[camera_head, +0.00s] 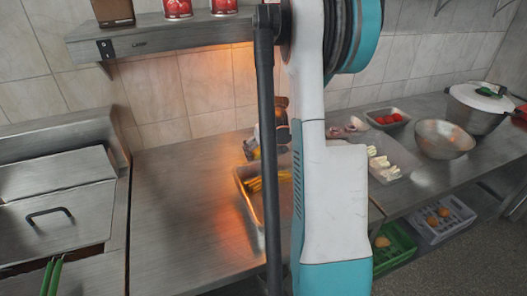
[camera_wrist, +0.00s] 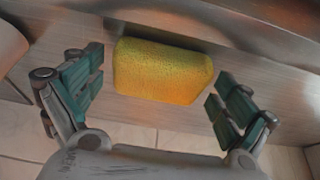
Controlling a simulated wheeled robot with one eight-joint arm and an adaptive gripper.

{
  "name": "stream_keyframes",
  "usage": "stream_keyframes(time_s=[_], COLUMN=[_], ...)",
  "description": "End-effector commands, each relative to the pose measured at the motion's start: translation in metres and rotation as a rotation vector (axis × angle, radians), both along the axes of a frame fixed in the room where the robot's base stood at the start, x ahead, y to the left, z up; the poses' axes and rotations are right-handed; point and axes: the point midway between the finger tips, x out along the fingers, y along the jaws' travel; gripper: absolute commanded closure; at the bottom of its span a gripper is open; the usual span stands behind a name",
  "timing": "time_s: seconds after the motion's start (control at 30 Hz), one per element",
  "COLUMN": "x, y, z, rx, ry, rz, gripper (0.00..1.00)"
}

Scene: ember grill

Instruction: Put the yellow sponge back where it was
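The yellow sponge (camera_wrist: 160,72) is a rounded block in the upper middle of the wrist view. It lies against a pale brownish surface with a dark strip along its far side. My gripper (camera_wrist: 160,78) is open, with one teal-padded finger to the left of the sponge and the other to its right. A gap shows between the sponge and the left finger; the right finger is close to its right end, and I cannot tell whether they touch. In the head view my arm stands in front of the middle, and I cannot make out the sponge there.
A shelf (camera_head: 165,42) with red cans (camera_head: 178,8) runs along the tiled wall. Below, the steel counter (camera_head: 180,215) is bare left of a tray (camera_head: 249,199) with yellow food. Bowl (camera_head: 442,139) and pot (camera_head: 476,112) stand right.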

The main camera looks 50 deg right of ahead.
Motion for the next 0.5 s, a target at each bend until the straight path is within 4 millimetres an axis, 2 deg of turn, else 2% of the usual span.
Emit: stream_keyframes(time_s=[0.33, 0.5], x=[0.000, -0.004], y=[0.000, 0.002], z=[0.001, 0.015], rx=[0.000, 0.000], ry=[0.000, 0.000], rz=[0.000, 0.000], gripper=[0.02, 0.02])
